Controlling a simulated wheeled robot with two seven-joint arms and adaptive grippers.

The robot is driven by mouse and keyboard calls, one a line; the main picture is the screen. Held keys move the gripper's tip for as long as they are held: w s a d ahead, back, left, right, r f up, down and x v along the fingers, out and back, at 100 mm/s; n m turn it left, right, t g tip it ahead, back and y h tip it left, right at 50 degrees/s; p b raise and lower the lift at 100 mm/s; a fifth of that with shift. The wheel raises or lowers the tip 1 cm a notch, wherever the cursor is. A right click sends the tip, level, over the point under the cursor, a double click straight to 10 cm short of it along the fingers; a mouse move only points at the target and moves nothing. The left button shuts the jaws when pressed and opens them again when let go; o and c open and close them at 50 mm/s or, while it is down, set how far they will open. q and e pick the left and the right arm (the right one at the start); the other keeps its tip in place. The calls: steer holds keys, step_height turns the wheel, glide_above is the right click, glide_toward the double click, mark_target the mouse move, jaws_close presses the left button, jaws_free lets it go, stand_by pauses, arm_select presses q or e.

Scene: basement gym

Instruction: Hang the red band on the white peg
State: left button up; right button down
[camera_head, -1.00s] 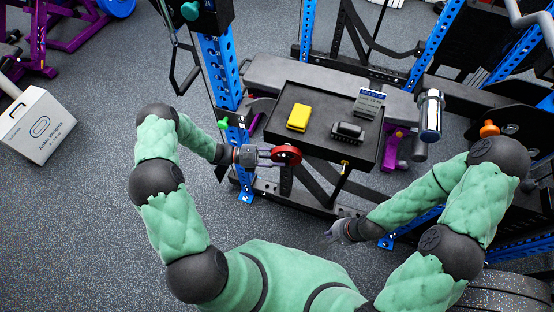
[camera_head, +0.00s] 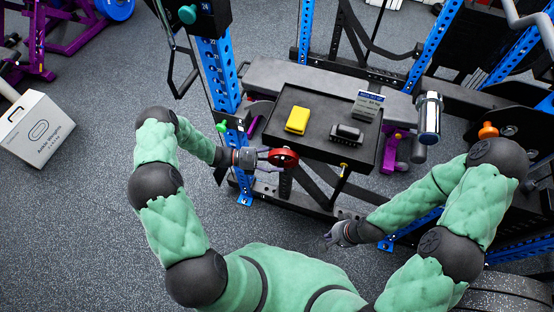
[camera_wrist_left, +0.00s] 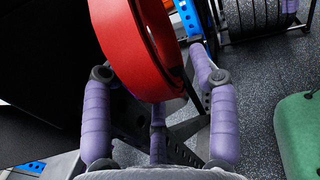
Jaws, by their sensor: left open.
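The red band (camera_head: 283,157) is a thick ring at the front left edge of the black tray (camera_head: 312,155). My left gripper (camera_head: 267,159) is just left of it, fingers pointing at it. In the left wrist view, the band (camera_wrist_left: 143,50) stands large ahead of the spread purple fingers (camera_wrist_left: 152,75), overlapping the space between their tips. The left gripper is open; whether a finger touches the band is unclear. What supports the band is hidden. I cannot make out a white peg for certain. My right gripper (camera_head: 328,239) is low, in front of the rack, away from the band; its finger opening is unclear.
A yellow block (camera_head: 297,119), a dark object (camera_head: 347,133) and a small sign (camera_head: 368,104) are on the tray. A blue upright (camera_head: 220,75) stands behind my left gripper. A chrome cylinder (camera_head: 429,117) is at right.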

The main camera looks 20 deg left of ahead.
arm_select(q)
steer(key=shift+a, duration=0.1)
steer(key=v, duration=1.2)
steer(key=s+d+f+m+g+y, duration=0.1)
steer(key=s+d+f+m+y, duration=0.3)
steer(key=s+d+m+y, duration=0.2)
steer(key=s+d+f+m+g+y, duration=0.2)
steer(key=s+d+f+m+y, duration=0.3)
steer(key=s+d+m, duration=0.5)
steer(key=shift+d+m+g+y, duration=0.3)
steer(key=shift+d+m+y, duration=0.45)
steer(key=shift+m+y, duration=0.45)
steer(key=shift+f, duration=0.1)
stand_by(0.7)
